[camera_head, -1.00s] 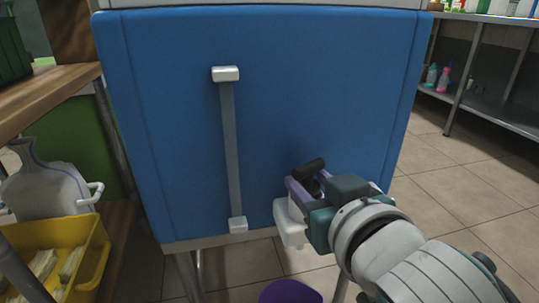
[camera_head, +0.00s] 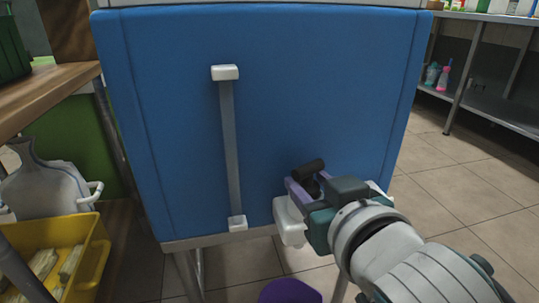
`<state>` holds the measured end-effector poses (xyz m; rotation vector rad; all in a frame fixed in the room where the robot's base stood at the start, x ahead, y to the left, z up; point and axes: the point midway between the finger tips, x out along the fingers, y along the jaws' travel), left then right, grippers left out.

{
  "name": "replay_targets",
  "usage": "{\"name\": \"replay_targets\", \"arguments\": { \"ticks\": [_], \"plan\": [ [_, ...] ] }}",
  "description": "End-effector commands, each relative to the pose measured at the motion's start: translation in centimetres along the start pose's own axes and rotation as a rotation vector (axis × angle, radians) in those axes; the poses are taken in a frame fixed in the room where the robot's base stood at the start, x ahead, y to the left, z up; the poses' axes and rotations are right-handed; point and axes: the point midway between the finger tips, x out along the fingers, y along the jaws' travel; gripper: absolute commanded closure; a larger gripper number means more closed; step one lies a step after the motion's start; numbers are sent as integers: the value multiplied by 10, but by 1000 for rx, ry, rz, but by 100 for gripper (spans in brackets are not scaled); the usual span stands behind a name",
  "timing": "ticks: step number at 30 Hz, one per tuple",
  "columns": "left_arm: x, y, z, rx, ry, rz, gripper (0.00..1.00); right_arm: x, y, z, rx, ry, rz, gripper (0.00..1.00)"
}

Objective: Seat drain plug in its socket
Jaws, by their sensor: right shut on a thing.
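My right gripper (camera_head: 306,190) is at the lower right of the blue press panel (camera_head: 300,100). It is shut on a dark cylindrical piece (camera_head: 309,168), which looks like the drain plug. The gripper partly hides this piece, and its socket cannot be made out. My left gripper is not in view.
A purple bucket (camera_head: 290,292) stands on the floor below the panel. A vertical grey strip (camera_head: 230,150) with white end pieces runs down the panel. At left are a wooden table (camera_head: 45,95), a yellow crate (camera_head: 88,265) and a jug (camera_head: 45,185). The tiled floor at right is clear.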

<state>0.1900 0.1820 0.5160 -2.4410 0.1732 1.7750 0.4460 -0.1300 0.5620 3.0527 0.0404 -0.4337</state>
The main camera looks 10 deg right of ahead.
Motion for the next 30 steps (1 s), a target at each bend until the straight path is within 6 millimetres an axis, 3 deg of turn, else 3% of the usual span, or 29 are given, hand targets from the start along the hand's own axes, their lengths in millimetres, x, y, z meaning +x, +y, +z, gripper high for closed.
{"name": "replay_targets", "arguments": {
  "ticks": [11, 12, 15, 23, 30],
  "plan": [
    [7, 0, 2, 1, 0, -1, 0, 2, 0, 8, 1, 1, 0, 100],
    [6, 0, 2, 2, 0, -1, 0, 2, 0, 7, 0, 1, 0, 51],
    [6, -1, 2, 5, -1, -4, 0, 2, 0, 7, 0, 1, 0, 42],
    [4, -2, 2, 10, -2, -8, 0, 1, 0, 7, 0, 0, 0, 42],
    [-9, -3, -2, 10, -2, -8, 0, -19, -1, 5, 2, -2, -1, 42]
  ]
}}
